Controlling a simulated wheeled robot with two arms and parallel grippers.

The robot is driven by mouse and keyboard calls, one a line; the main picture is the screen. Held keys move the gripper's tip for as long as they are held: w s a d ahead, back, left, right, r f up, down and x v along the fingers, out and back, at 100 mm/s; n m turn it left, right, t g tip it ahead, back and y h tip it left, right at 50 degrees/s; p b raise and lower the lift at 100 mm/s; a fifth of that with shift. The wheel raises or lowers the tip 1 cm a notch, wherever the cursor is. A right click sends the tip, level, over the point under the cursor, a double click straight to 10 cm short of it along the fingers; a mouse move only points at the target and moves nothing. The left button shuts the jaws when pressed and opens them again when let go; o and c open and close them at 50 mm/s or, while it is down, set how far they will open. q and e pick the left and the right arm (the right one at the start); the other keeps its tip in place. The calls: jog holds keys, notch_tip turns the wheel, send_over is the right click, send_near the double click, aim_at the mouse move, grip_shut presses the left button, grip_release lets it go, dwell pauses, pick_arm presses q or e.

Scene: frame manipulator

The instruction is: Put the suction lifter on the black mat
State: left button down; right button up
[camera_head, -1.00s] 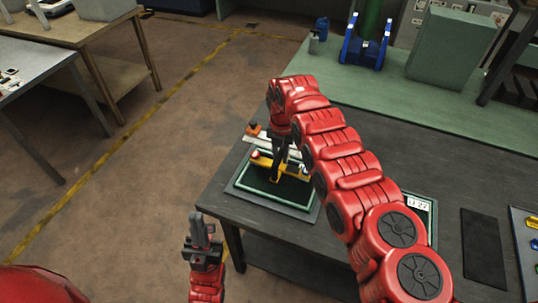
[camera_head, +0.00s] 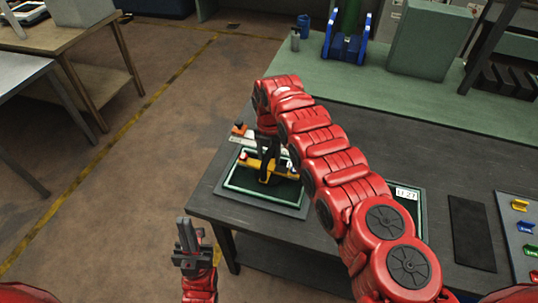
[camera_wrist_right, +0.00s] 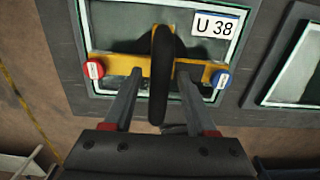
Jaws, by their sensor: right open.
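The suction lifter (camera_head: 277,172) is a yellow bar with a black handle, lying on the framed glass pane marked U 38. In the right wrist view, the lifter's bar (camera_wrist_right: 108,66) has a red tab at the left and a blue tab at the right. My right gripper (camera_wrist_right: 158,73) is open, its fingers on either side of the black handle (camera_wrist_right: 160,95). The black mat (camera_head: 472,233) lies bare on the dark table, to the right. My left gripper (camera_head: 187,222) hangs in front of the table, away from everything; its finger gap is unclear.
A second framed pane, marked U 27 (camera_head: 407,193), lies between the lifter and the mat, partly behind my right arm. A tray (camera_head: 511,240) with coloured pieces stands right of the mat. A small orange-topped object (camera_head: 239,128) sits behind the lifter's frame. A green bench (camera_head: 350,87) runs behind.

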jog(key=shift+a+r+p, duration=0.1)
jog(key=shift+r+p, duration=0.15)
jog(key=shift+p, duration=0.3)
jog(key=r+b, duration=0.3)
jog(key=r, duration=0.1)
jog(key=shift+w+b, duration=0.25)
jog(key=shift+b, duration=0.1)
notch_tip(320, 180, up, 6)
jog(key=shift+a+f, duration=0.1)
jog(key=shift+f, duration=0.1)
notch_tip(320, 180, up, 8)
jog(key=p, duration=0.7)
jog(key=shift+f, duration=0.2)
jog(key=shift+w+f, duration=0.1)
